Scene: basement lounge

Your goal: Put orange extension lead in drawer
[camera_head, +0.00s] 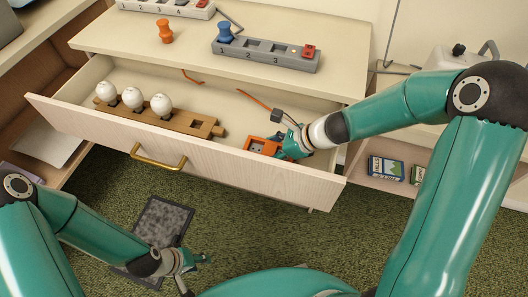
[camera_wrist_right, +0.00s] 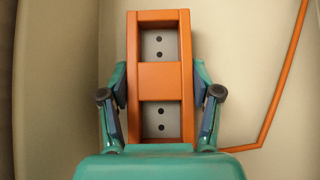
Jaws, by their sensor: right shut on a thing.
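The orange extension lead (camera_head: 263,146) is inside the open drawer (camera_head: 230,165), towards its right end. My right gripper (camera_head: 284,146) is shut on it. In the right wrist view the lead's orange block with grey sockets (camera_wrist_right: 160,78) sits between the two fingers, one on each side. Its orange cable (camera_wrist_right: 284,80) runs up along the right of that view. In the head view part of the cable and a dark plug (camera_head: 277,115) show in the drawer. My left gripper (camera_head: 198,258) is low over the floor, outside the drawer; its jaws are too small to judge.
A wooden holder with white bulbs (camera_head: 160,104) lies in the drawer's left and middle. A grey numbered strip (camera_head: 265,54), a blue peg (camera_head: 225,32) and an orange peg (camera_head: 165,31) are on the cabinet top. A grey mat (camera_head: 163,222) lies on the carpet.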

